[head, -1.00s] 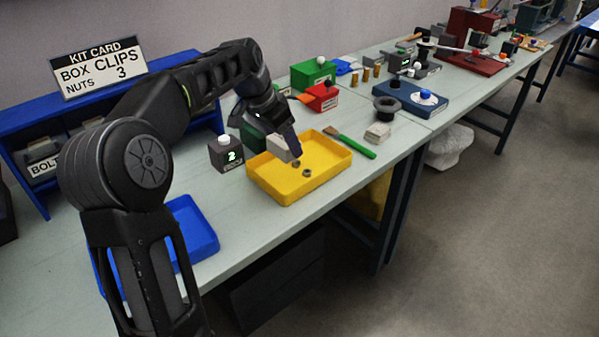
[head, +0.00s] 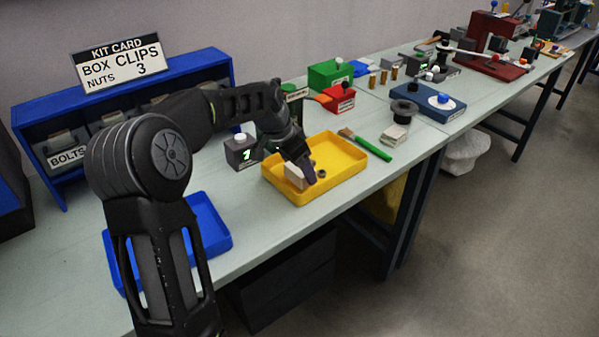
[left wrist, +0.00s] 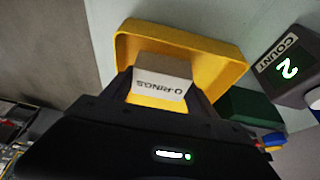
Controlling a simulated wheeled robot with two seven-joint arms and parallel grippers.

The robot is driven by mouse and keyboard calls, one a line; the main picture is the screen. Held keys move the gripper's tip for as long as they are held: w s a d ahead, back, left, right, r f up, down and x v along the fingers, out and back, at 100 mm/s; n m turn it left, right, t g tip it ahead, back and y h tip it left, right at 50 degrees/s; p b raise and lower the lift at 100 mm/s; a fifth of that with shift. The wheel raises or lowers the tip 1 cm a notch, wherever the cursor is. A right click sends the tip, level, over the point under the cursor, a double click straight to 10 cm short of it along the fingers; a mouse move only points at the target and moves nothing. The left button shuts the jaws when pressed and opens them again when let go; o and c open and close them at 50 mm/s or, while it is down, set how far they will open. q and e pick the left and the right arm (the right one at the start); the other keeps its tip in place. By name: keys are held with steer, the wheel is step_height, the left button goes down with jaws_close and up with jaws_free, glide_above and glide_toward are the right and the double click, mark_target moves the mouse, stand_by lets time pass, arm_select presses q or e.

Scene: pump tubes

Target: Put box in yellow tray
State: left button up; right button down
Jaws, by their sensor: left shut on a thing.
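The box (head: 294,176) is small and pale grey-white. In the left wrist view the box (left wrist: 162,84) shows an "O-RINGS" label. My left gripper (head: 304,176) is shut on it, with a finger on each side in the left wrist view. The yellow tray (head: 346,163) stands on the bench, and the box is at its left part, low and within its outline in the head view. I cannot tell whether the box touches the tray floor. A small metal nut (head: 321,174) lies in the tray beside the fingers. My right gripper is out of view.
A dark counter box (head: 241,152) with a lit digit stands left of the tray. A green-handled brush (head: 370,146) lies right of it, near a white box (head: 394,137). A blue tray (head: 208,222) is at the front left. A kit card (head: 121,64) tops the blue rack.

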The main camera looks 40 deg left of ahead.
arm_select(q)
steer(key=shift+f, duration=0.8)
steer(key=shift+f, duration=0.25)
steer(key=o, duration=1.3)
steer(key=shift+r, duration=0.1)
steer(key=shift+o, duration=0.2)
steer(key=shift+r, duration=0.1)
steer(key=v, duration=1.2)
